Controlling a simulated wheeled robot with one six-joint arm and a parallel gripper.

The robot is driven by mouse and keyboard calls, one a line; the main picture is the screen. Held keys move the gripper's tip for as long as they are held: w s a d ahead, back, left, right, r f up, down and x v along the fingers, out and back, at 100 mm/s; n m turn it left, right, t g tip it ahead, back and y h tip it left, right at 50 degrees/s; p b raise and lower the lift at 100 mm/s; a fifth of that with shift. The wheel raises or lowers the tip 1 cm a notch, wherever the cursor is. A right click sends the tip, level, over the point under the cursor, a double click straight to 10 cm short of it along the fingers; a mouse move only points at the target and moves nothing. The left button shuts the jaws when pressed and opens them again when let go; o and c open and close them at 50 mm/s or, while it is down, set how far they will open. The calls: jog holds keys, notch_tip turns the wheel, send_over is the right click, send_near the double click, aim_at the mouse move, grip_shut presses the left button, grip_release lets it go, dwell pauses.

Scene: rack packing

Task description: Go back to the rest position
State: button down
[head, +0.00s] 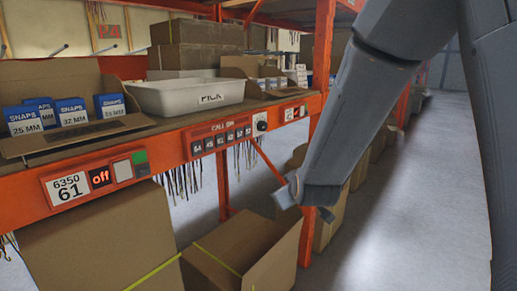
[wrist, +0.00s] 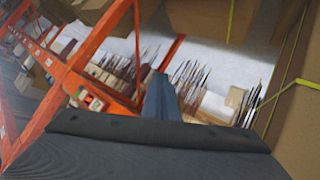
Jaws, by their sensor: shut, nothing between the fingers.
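My gripper (head: 296,196) hangs at the lower end of my grey arm in the head view. It is in front of the orange rack, to the right of the shelf edge and above the open cardboard box (head: 245,252) on the floor. It is shut and empty. In the wrist view, the narrow grey fingers (wrist: 161,97) show together past the dark wrist body, with nothing held between them.
The shelf carries a white PICK bin (head: 188,97) and blue SNAPS boxes (head: 70,112) in a cardboard tray. An orange upright (head: 318,95) stands behind my arm. Cardboard boxes line the floor below. The grey aisle floor (head: 415,200) at the right is clear.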

jog(key=s+d+f+m+g+b, duration=0.1)
jog(key=s+d+f+m+g, duration=0.1)
jog(key=s, duration=0.6)
jog(key=s+d+f+m+g+h+b, duration=0.1)
jog(key=s+d+f+g, duration=0.3)
jog(key=s, duration=0.4)
jog(key=s+d+f+m+g+b, duration=0.1)
jog(key=s+d+f+m+g, duration=0.2)
jog(key=s, duration=0.5)
notch_tip(320, 180, down, 2)
jog(key=shift+s+d+f+m+g, duration=0.1)
jog(key=shift+s+d+m+g, duration=0.3)
jog(key=shift+d, duration=0.7)
